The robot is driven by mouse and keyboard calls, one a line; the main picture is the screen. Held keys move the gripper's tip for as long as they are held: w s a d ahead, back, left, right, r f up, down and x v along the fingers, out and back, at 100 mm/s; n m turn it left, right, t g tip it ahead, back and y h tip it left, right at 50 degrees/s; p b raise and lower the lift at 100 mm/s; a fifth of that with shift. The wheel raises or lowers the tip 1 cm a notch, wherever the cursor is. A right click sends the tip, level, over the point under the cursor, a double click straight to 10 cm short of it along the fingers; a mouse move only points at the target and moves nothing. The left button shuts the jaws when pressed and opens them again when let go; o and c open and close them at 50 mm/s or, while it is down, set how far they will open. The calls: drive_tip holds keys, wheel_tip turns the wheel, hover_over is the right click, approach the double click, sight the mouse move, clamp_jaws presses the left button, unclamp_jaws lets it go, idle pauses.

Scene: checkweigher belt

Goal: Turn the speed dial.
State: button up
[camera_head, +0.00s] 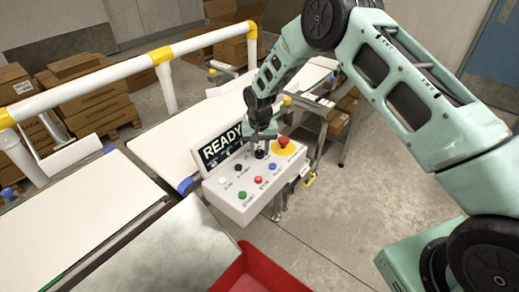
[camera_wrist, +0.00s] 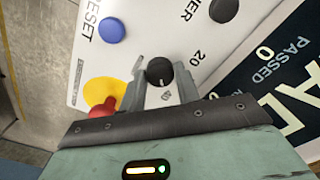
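The speed dial (camera_wrist: 160,71) is a round black knob with a white pointer mark on the white control panel (camera_head: 243,205). In the wrist view a "20" is printed beside it. My gripper (camera_wrist: 160,80) is at the panel with one finger on each side of the dial. The fingers look open, with small gaps beside the knob; whether either one touches it I cannot tell. In the head view the dial (camera_head: 260,153) shows as a small dark knob below my gripper, partly hidden by it.
A red emergency stop on yellow (camera_head: 283,143) sits close to the dial. A blue RESET button (camera_wrist: 111,30) and a black POWER knob (camera_wrist: 223,10) are nearby. A READY display (camera_head: 222,146) stands behind the panel. Conveyor belts lie left, and a red bin (camera_head: 262,278) in front.

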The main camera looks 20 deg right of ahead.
sight(259, 152)
drive_tip(key=o, duration=0.3)
wheel_tip(259, 152, up, 18)
drive_tip(key=b, duration=0.4)
drive_tip(key=shift+f+b, duration=0.25)
drive_tip(key=shift+b, duration=0.05)
drive_tip(key=shift+s, duration=0.1)
drive_tip(key=s+a+r+n, duration=0.2)
drive_tip(key=s+a, duration=0.1)
drive_tip(key=s, duration=0.6)
drive_tip(key=s+a+r+n+y, duration=0.1)
drive_tip(key=s+a+r+n, duration=0.15)
drive_tip(key=s, duration=0.75)
drive_tip(key=s+a+r+n, duration=0.1)
drive_tip(key=s+a+n, duration=0.25)
drive_tip(key=s, duration=0.55)
drive_tip(key=s+d+f+n, duration=0.1)
drive_tip(key=s+d+n, duration=0.1)
drive_tip(key=s, duration=1)
drive_tip(key=shift+s+d+f, duration=0.2)
drive_tip(key=shift+d+f, duration=0.05)
drive_tip(key=shift+d, duration=0.15)
drive_tip(key=c, duration=0.3)
drive_tip(key=shift+c, duration=0.2)
